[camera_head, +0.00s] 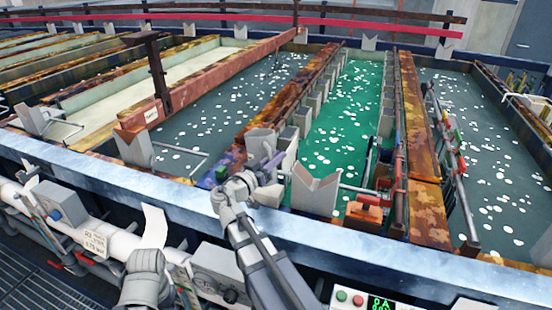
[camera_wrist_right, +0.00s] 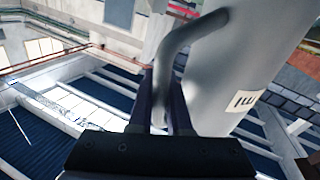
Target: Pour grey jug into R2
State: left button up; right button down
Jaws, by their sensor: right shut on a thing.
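The grey jug (camera_head: 262,142) is up at the near end of the brown divider between a dark tank and the green tank. My right gripper (camera_head: 263,176) is shut on its handle. In the right wrist view the pale grey jug body (camera_wrist_right: 240,55) fills the upper right, with a small marked label, and the handle (camera_wrist_right: 178,55) runs between the fingers (camera_wrist_right: 165,105). The jug looks roughly upright; its contents and any pouring are not visible. I cannot read which tank is R2.
The dark tank (camera_head: 190,133), green tank (camera_head: 345,110) and right dark tank (camera_head: 490,160) hold liquid with white floating discs. A pale blue rim (camera_head: 330,240) runs along the front. Grey V-shaped supports (camera_head: 314,190) and a red-handled valve (camera_head: 372,203) stand near the jug.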

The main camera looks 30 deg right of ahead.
jog(key=shift+s+a+f+m+h+b, duration=0.1)
jog(key=shift+s+f+m+h+b, duration=0.15)
jog(key=shift+s+m+b, duration=0.25)
jog(key=shift+s+a+f+m+h+b, duration=0.1)
jog(key=shift+s+m+h+b, duration=0.25)
jog(key=shift+s+m+b, duration=0.15)
jog(key=shift+s+a+f+m+h+b, duration=0.1)
jog(key=shift+s+f+m+h+b, duration=0.1)
jog(key=shift+s+m+h+b, duration=0.25)
